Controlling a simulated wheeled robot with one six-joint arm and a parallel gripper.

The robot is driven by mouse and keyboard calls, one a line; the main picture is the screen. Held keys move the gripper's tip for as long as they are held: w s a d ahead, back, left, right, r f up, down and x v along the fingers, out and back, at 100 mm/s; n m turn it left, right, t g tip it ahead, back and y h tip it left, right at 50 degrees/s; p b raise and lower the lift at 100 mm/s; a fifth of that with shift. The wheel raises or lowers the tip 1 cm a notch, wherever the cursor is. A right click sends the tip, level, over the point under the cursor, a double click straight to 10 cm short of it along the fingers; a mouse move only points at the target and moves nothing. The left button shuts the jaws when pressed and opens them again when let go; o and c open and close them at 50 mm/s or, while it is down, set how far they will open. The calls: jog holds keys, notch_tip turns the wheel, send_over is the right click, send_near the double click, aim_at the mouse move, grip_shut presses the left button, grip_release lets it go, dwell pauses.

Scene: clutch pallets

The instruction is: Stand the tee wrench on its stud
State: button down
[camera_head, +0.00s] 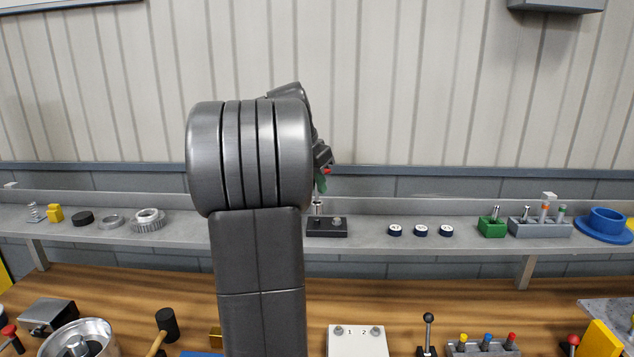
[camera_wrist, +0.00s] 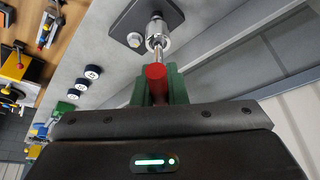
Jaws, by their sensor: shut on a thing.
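The tee wrench has a red grip (camera_wrist: 156,82) and a steel shaft with a socket (camera_wrist: 155,37) at its far end. My gripper (camera_wrist: 158,90) has green fingers and is shut on the red grip. In the head view my gripper (camera_head: 321,184) is mostly hidden behind my arm, above the shelf. The wrench shaft (camera_head: 318,207) shows below it, roughly upright over the left part of a dark base block (camera_head: 327,232). The block also shows in the wrist view (camera_wrist: 172,10). The socket covers the spot below it, so I cannot tell whether it is on a stud.
A bolt head (camera_wrist: 134,40) stands on the block beside the socket. Several dark round pieces (camera_head: 420,231) lie to the right, then a green holder (camera_head: 492,228) and a grey rack (camera_head: 540,229). A gear (camera_head: 148,219) is on the left. A wooden bench (camera_head: 180,285) runs below.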

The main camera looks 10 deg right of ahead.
jog(key=shift+f, duration=0.15)
dwell(0.6)
jog(key=shift+f, duration=0.45)
jog(key=shift+f+b, duration=0.75)
jog(key=shift+f, duration=0.05)
dwell(0.4)
dwell(0.4)
jog(key=c, duration=1)
grip_release()
jog(key=shift+o, duration=0.2)
notch_tip(320, 180, up, 5)
jog(key=p, duration=0.4)
jog(key=shift+p, duration=0.3)
jog(key=shift+r, duration=1)
